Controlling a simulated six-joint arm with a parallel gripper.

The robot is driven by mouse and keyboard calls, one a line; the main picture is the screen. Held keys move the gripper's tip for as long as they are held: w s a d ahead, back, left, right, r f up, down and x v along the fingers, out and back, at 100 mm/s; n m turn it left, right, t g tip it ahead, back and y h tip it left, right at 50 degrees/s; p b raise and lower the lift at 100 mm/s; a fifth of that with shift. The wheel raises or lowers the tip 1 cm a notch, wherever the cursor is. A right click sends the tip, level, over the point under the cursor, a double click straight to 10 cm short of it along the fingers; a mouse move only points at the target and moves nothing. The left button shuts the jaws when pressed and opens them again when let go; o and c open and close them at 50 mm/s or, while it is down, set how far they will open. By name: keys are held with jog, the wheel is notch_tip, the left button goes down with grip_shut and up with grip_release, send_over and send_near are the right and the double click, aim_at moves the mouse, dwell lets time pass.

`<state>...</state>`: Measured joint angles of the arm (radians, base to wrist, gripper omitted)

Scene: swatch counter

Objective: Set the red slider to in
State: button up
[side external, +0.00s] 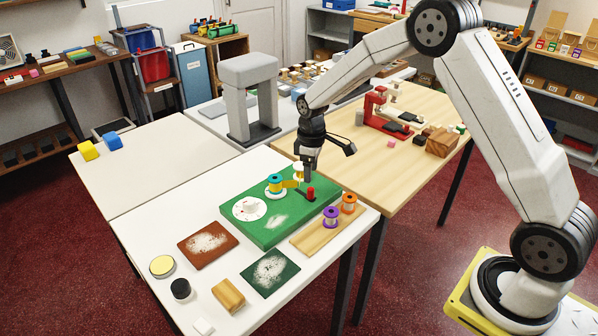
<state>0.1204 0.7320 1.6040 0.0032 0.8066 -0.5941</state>
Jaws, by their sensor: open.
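The red slider (310,194) is a small upright red knob on a short dark track on the green board (262,232). I cannot read any in or out marking beside the track. My gripper (308,176) points down just above the slider and appears apart from it. It is open with nothing seen between its fingers, though the fingers are small here and partly overlap.
On the green board, a teal-and-yellow spool (275,185), a pale spool (299,172) and a white dial (249,208) stand left of the slider. Purple (331,217) and orange (348,203) spools stand on a wooden strip in front. A grey arch (249,100) rises behind.

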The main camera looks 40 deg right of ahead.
aim_at(310, 189)
jog(key=shift+f, duration=3.45)
grip_shut()
jog(key=shift+r, duration=0.1)
